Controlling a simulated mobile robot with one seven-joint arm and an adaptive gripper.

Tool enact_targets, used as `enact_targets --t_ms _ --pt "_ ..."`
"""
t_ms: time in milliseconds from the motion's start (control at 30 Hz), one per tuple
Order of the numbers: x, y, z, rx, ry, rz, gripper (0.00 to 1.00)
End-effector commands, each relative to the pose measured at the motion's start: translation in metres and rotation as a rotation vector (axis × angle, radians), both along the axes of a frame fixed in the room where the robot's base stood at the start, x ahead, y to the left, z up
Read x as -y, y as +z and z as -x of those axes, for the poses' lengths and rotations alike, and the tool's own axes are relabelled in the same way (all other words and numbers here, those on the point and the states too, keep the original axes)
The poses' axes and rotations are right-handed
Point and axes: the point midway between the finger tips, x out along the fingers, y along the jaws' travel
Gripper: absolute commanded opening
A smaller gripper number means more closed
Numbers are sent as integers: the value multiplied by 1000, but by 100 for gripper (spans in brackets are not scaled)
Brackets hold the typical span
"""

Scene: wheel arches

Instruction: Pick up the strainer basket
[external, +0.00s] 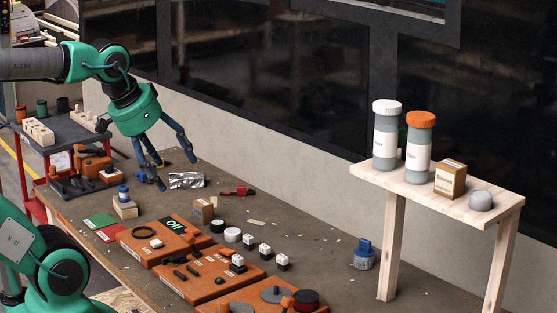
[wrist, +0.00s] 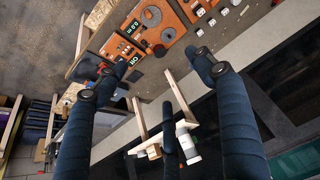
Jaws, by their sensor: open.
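I cannot tell for sure which thing is the strainer basket. One candidate is a small grey rounded piece (external: 481,200) at the right end of the raised wooden shelf. Another is a grey piece with a blue top (external: 364,256) on the bench, left of the shelf's front leg. My gripper (external: 170,171) is open and empty above the far left part of the bench, well to the left of both. In the wrist view its dark fingers (wrist: 156,76) are spread with nothing between them.
The wooden shelf (external: 400,180) also carries a white-capped bottle (external: 387,137), an orange-capped bottle (external: 418,145) and a brown box (external: 450,179). Orange panels (external: 212,283) and several small parts cover the bench's near side. A dark wall panel stands behind. The bench around the shelf legs is mostly clear.

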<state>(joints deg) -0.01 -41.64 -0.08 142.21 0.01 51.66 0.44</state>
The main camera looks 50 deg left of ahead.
Motion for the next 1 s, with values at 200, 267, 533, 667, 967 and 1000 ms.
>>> enact_targets --t_ms 200,267,533,667,967,1000 --pt "0 15 -30 -25 -21 -11 69" --pt "0 20 -41 -35 -30 -15 69" --pt "0 40 -100 -76 -71 -35 69" --pt "-1 46 -130 -97 -92 -44 69" --pt "-1 50 -201 -142 -141 -63 69" --pt "-1 49 -211 -149 -146 -65 69"
